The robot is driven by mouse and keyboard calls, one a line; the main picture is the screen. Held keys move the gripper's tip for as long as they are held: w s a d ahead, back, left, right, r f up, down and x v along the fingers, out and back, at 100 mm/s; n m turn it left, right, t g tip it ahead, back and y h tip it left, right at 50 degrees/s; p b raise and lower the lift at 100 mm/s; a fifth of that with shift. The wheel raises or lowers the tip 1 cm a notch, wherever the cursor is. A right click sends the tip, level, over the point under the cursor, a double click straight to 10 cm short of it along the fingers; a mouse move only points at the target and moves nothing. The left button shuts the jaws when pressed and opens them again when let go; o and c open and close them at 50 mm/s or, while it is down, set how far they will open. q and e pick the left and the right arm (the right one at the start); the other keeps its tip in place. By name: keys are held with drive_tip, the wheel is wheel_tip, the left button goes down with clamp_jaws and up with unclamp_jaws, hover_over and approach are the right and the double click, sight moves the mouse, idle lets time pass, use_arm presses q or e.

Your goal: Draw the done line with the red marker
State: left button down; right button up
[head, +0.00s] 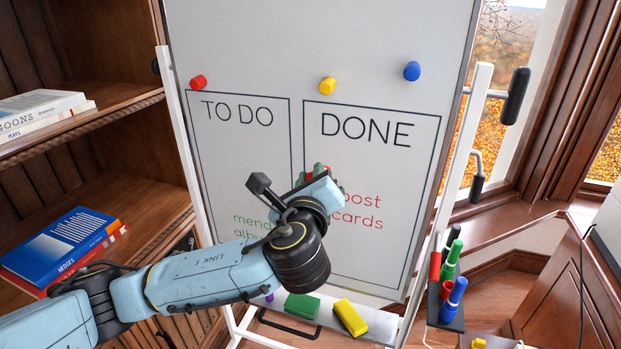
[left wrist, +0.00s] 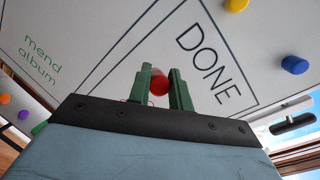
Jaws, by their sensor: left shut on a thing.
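The whiteboard (head: 255,60) stands ahead with a "TO DO" box (head: 238,113) on the left and a "DONE" box (head: 366,130) on the right. Red writing, "post cards" (head: 362,211), is in the DONE box. Green "mend album" is in the TO DO box and also shows in the left wrist view (left wrist: 40,60). My left gripper (head: 316,177) is at the left side of the DONE box, its green fingers (left wrist: 165,88) shut on the red marker (left wrist: 159,84). The marker's round end shows between the fingers; its tip is hidden. My right gripper is not in view.
Red (head: 198,83), yellow (head: 328,86) and blue (head: 412,71) magnets sit above the boxes. A green eraser (head: 302,306) and a yellow one (head: 350,317) lie on the ledge. A marker holder (head: 445,308) with several markers is at right. A bookshelf (head: 120,95) stands left.

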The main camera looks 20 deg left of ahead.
use_arm(q)
drive_tip(key=shift+x, duration=0.9)
drive_tip(key=shift+d+r, duration=0.1)
drive_tip(key=shift+d, duration=0.2)
drive_tip(key=shift+d+p, duration=2.75)
drive_tip(key=shift+d, duration=4.4)
drive_tip(key=shift+a+p, duration=3.95)
drive_tip(key=shift+a, duration=3.3)
